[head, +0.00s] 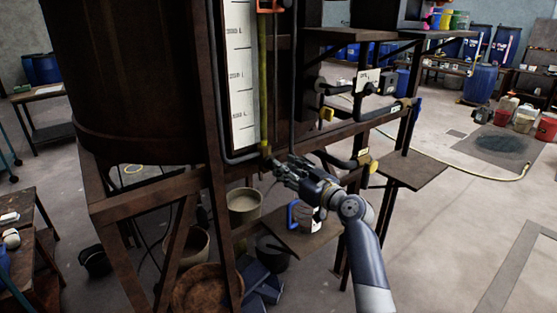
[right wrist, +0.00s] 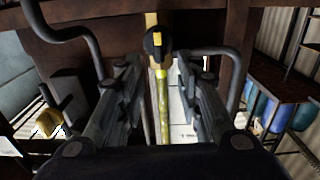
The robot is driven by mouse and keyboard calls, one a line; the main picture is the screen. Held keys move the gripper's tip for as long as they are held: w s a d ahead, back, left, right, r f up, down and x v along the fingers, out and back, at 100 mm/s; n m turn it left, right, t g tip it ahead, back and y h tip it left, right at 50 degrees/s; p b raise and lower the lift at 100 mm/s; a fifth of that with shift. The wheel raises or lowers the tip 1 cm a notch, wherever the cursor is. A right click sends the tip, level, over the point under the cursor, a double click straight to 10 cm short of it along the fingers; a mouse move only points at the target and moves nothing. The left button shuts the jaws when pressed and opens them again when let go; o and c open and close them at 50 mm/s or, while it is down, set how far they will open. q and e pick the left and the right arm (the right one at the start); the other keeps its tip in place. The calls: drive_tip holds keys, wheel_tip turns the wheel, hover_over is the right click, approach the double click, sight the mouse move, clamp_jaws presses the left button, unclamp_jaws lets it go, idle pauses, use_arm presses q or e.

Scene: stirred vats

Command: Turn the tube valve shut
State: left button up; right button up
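The yellow-green sight tube (head: 262,85) runs upright beside a white level scale (head: 240,75) on the vat frame. At its lower end is the tube valve (head: 266,151), small in the head view. In the right wrist view the valve (right wrist: 157,42) is a black round knob with a yellow mark that lies roughly along the tube. My right gripper (head: 275,166) is close to the valve. In the right wrist view its two fingers (right wrist: 158,78) are spread, one each side of the tube and valve, with nothing clasped. Contact cannot be told. My left gripper is out of view.
Dark bent pipes (right wrist: 222,55) flank the valve. The brown vat (head: 135,80) stands on a rusty frame to the left. A small shelf with a blue-handled jug (head: 308,218) is below my right gripper. Open floor (head: 450,240) lies to the right.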

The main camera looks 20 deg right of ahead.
drive_tip(key=shift+p+x, duration=0.35)
drive_tip(key=shift+x, duration=1.65)
drive_tip(key=shift+c, duration=0.6)
clamp_jaws()
